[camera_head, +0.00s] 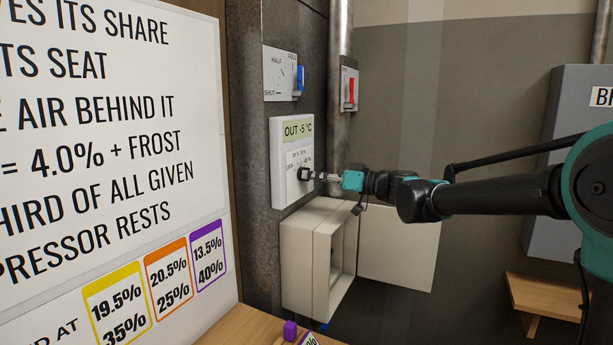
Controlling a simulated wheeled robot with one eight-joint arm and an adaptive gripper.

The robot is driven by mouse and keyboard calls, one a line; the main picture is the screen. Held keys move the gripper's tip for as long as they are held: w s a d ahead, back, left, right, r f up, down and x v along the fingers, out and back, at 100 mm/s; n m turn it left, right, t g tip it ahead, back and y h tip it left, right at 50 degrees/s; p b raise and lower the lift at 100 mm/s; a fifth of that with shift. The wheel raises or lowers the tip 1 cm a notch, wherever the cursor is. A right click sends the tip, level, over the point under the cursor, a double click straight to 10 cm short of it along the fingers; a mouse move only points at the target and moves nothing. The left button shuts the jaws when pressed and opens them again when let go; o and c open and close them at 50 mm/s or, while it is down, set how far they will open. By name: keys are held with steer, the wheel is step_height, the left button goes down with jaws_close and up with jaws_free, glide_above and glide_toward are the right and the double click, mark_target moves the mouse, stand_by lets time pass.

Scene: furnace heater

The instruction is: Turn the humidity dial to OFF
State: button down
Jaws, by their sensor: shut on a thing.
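The humidity dial (304,174) is a small black knob on a white wall panel (284,191). The panel has a greenish display reading "OUT -5 °C" and a scale around the dial that includes OFF at its left end; the other marks are too small to read surely. My gripper (312,175) reaches in from the right and is shut on the dial. The fingers cover part of the knob, and I cannot tell which mark its pointer faces.
Above is a plate with a blue lever (299,81) marked HALF and SHUT. A red switch (351,92) is right of it. Below, an open beige box (299,265) has its door (400,257) swung right. A whiteboard (120,115) fills the left.

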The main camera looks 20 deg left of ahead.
steer(key=n, duration=0.3)
steer(key=shift+n, duration=0.4)
steer(key=n, duration=0.4)
steer(key=shift+n, duration=0.3)
steer(key=shift+n, duration=2.3)
